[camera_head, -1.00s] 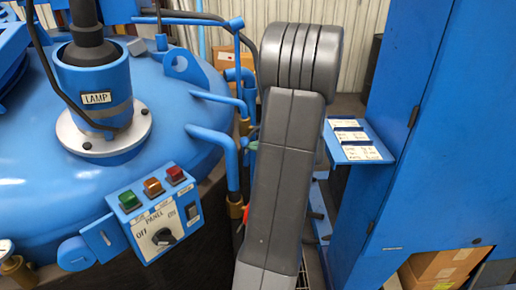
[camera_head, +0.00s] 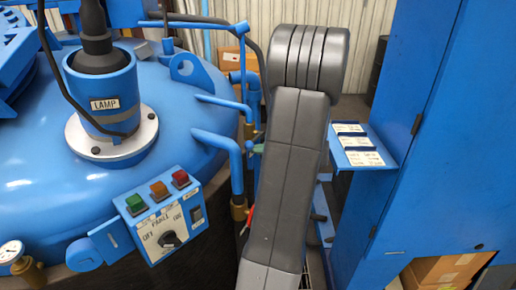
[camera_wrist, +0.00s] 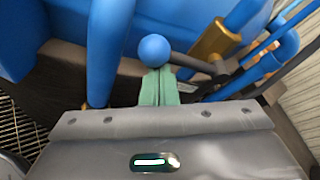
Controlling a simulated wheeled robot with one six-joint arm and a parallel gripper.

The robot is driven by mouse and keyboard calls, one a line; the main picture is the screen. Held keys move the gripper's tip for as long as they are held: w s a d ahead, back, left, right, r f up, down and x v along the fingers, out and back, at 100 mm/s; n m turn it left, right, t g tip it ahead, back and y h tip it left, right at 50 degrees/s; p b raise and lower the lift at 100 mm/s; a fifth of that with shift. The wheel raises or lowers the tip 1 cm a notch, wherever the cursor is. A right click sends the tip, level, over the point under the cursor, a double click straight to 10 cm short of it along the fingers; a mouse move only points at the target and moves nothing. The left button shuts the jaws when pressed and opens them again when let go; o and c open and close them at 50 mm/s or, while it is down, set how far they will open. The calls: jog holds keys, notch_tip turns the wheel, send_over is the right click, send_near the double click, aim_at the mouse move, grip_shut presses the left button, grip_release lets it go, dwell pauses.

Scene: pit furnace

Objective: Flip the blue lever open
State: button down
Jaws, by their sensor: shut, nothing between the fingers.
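The blue lever shows in the wrist view as a round blue knob (camera_wrist: 154,50) on a dark rod (camera_wrist: 192,63) that runs right towards a valve with a brass fitting (camera_wrist: 214,40). My gripper (camera_wrist: 160,72) has green fingers pressed together, with nothing between them. Its tips are right at the near side of the knob and overlap its lower edge. I cannot tell whether they touch. In the head view, only a bit of a green finger (camera_head: 258,148) shows beside my grey arm, which hides the lever.
Blue pipes (camera_head: 218,142) rise close to my gripper beside the blue furnace lid (camera_head: 60,170). A control panel (camera_head: 165,220) is on the furnace's front. A blue cabinet (camera_head: 440,130) with a label shelf (camera_head: 362,148) stands on the right. Vertical blue pipe (camera_wrist: 106,50) stands left of the knob.

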jog(key=shift+r, duration=0.2)
jog(key=w+d+r+m+g+p, duration=0.1)
jog(key=w+d+r+m+p, duration=0.1)
jog(key=w+r+p, duration=0.3)
notch_tip(320, 180, up, 3)
jog(key=p, duration=0.3)
jog(key=shift+d+r+y, duration=0.15)
jog(key=shift+d+y, duration=0.1)
jog(key=shift+y, duration=0.05)
dwell(0.5)
jog(key=shift+w+d+r, duration=0.1)
jog(key=shift+w+r, duration=0.1)
jog(key=shift+w, duration=0.05)
dwell(0.4)
notch_tip(320, 180, down, 3)
jog(key=s+a+b, duration=0.1)
jog(key=s+b, duration=0.1)
jog(key=s, duration=0.1)
jog(key=s+d+r+b, duration=0.1)
jog(key=s+d+r, duration=0.1)
jog(key=d, duration=0.7)
jog(key=shift+d+g, duration=0.15)
jog(key=shift+g, duration=0.15)
